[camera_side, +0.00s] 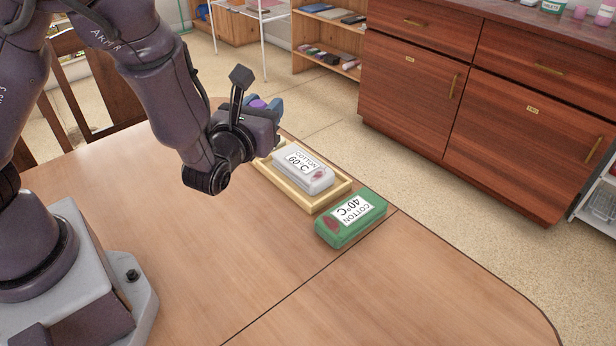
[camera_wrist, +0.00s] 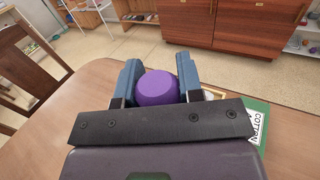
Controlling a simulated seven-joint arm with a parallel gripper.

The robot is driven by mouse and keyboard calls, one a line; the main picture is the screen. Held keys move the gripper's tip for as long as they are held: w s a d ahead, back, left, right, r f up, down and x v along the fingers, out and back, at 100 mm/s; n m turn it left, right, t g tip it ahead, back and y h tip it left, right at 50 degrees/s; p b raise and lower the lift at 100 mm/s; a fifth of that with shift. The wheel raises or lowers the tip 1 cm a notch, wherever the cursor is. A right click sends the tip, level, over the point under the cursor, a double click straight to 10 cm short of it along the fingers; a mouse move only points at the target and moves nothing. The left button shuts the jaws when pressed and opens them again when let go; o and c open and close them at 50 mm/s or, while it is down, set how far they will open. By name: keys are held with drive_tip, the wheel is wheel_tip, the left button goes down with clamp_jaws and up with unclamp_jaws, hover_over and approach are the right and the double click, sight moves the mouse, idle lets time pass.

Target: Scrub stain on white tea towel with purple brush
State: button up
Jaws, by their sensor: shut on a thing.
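The purple brush (camera_wrist: 157,88) is between the blue fingers of my gripper (camera_wrist: 158,70) in the wrist view, which is shut on it. Only its rounded purple top shows; its lower part is hidden. In the side view my gripper (camera_side: 270,110) is above the far end of the wooden tray. The white tea towel (camera_side: 292,164), folded and labelled "COTTON 60°C", lies in the tray. A dark red stain (camera_side: 318,175) is on its near right end. The brush is apart from the stain. In the wrist view the towel is mostly hidden behind my gripper.
The wooden tray (camera_side: 328,200) stands near the table's far edge. A green folded towel (camera_side: 350,224), labelled "COTTON 40°C" and also stained, lies beside it on the right. The near and middle table (camera_side: 210,255) is clear. Cabinets (camera_side: 415,85) stand beyond the table.

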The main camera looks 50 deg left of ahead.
drive_tip(key=shift+a, duration=0.3)
drive_tip(key=w+a+f, duration=0.2)
drive_tip(key=w, duration=1.1)
drive_tip(key=shift+f, duration=2.15)
